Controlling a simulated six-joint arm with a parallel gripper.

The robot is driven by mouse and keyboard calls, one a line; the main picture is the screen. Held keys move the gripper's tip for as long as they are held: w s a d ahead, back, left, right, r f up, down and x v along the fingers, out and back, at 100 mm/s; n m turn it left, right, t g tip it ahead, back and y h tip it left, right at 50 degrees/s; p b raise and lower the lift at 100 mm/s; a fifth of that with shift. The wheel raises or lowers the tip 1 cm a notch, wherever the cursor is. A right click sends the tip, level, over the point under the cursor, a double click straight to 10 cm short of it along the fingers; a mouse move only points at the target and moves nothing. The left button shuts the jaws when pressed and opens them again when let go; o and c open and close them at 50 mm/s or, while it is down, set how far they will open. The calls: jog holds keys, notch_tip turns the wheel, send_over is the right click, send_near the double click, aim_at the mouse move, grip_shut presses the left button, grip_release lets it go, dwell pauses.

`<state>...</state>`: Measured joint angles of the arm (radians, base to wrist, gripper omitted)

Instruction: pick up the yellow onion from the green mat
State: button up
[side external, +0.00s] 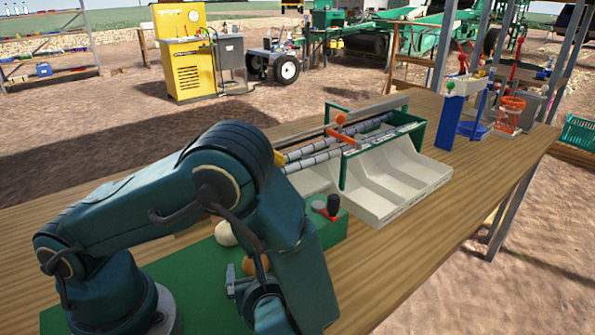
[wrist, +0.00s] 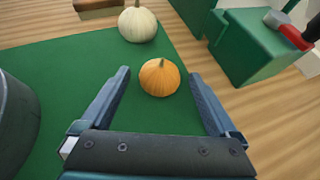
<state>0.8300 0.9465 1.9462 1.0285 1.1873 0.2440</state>
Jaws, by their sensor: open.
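The yellow onion (wrist: 160,77), round and orange-yellow, sits on the green mat (wrist: 60,70) in the wrist view. My gripper (wrist: 160,85) is open, with one finger on each side of the onion and a gap to each. The onion lies between the fingertips; I cannot tell its height relative to them. In the side view the onion (side external: 254,264) is partly hidden beside my gripper (side external: 236,279) and forearm. The mat (side external: 190,280) also shows there.
A pale white onion (wrist: 138,24) sits on the mat beyond the yellow one, and shows in the side view (side external: 226,233). A green box with a red-and-black lever (side external: 330,214) stands close right. A sorting machine with white trays (side external: 395,182) stands behind.

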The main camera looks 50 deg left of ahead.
jog(key=c, duration=1.4)
jog(key=shift+c, duration=0.2)
jog(key=shift+r, duration=0.1)
